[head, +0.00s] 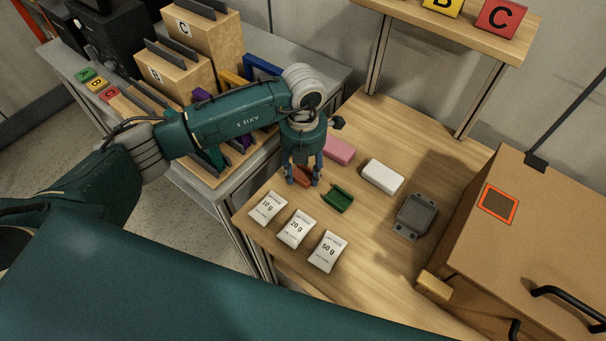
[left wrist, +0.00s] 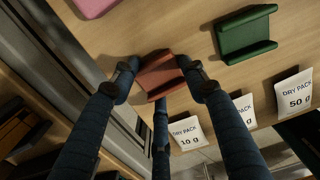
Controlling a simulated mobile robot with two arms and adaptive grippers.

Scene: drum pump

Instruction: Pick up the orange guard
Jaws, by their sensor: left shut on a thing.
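The orange guard (head: 302,176), a small reddish-orange channel-shaped piece, is at the left part of the wooden table, mostly hidden by my fingers in the head view. It shows more clearly in the left wrist view (left wrist: 160,76). My left gripper (head: 303,179) points down over it and is shut on it, with fingers on both sides of it in the left wrist view (left wrist: 161,84). I cannot tell whether the guard touches the table. My right gripper is not in view.
A green guard (head: 338,198) lies just right of the gripper. A pink block (head: 339,150), a white block (head: 383,177) and a grey part (head: 415,216) lie behind and right. Dry packs (head: 297,228) lie along the front. A large brown box (head: 530,240) stands at right.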

